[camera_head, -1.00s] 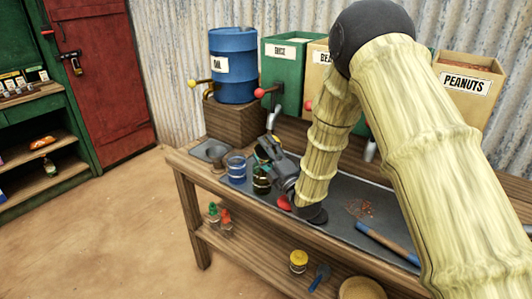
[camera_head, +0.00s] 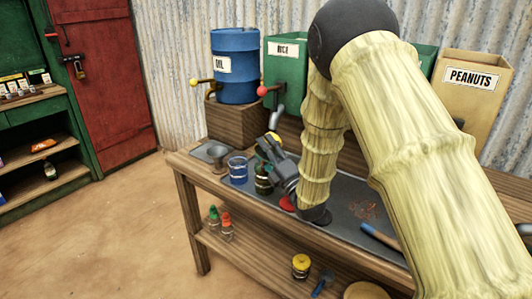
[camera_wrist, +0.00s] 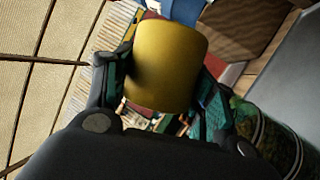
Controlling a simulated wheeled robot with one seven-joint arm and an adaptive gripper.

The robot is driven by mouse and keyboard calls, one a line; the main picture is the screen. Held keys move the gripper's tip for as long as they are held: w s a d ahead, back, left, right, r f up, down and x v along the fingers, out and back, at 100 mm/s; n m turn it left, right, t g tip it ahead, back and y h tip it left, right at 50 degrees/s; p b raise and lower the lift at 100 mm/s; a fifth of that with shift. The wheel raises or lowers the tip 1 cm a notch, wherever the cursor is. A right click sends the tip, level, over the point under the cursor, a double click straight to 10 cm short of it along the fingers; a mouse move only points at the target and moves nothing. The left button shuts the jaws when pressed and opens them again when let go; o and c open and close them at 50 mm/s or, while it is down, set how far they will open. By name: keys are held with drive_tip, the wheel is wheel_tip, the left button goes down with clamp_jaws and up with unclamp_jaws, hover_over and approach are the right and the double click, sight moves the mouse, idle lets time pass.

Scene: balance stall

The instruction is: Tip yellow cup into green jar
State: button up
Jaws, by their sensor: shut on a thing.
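The yellow cup (camera_wrist: 168,62) is between the fingers of my gripper (camera_wrist: 163,88) in the wrist view, and the gripper is shut on it. The cup's opening and contents cannot be made out. The green jar (camera_wrist: 268,138) shows at the lower right of the wrist view, beside the gripper and apart from the cup. In the head view the green jar (camera_head: 263,182) stands on the bench, and my gripper (camera_head: 272,148) is just above it. Only a small yellow part of the cup (camera_head: 275,138) shows there.
A blue jar (camera_head: 238,170) stands close to the left of the green jar, with a grey funnel-like bowl (camera_head: 216,155) farther left. A red thing (camera_head: 287,203) lies near my wrist. The blue oil drum (camera_head: 235,70) and green rice bin (camera_head: 284,62) stand behind.

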drive_tip(key=shift+s+a+f+n+g+y+b, duration=0.15)
drive_tip(key=shift+s+f+n+y+b, duration=0.15)
drive_tip(key=shift+n+b, duration=0.6)
drive_tip(key=shift+s+a+f+n+g+y+b, duration=0.15)
drive_tip(key=shift+s+f+n+y+b, duration=0.2)
drive_tip(key=shift+n+b, duration=0.5)
idle(0.7)
drive_tip(key=shift+w+r, duration=0.15)
drive_tip(key=shift+r, duration=0.1)
drive_tip(key=shift+w+r+p, duration=0.15)
drive_tip(key=shift+r+p, duration=0.35)
drive_tip(key=shift+p, duration=0.05)
drive_tip(key=shift+w+r+p, duration=0.15)
drive_tip(key=shift+r+p, duration=0.35)
drive_tip(key=shift+p, duration=0.05)
drive_tip(key=shift+f+b, duration=0.35)
drive_tip(key=shift+b, duration=0.2)
drive_tip(key=shift+d+f+b, duration=0.15)
drive_tip(key=shift+b, duration=0.65)
drive_tip(key=shift+f+b, duration=0.15)
drive_tip(key=shift+b, duration=0.7)
drive_tip(key=shift+b, duration=0.45)
drive_tip(key=shift+b, duration=0.65)
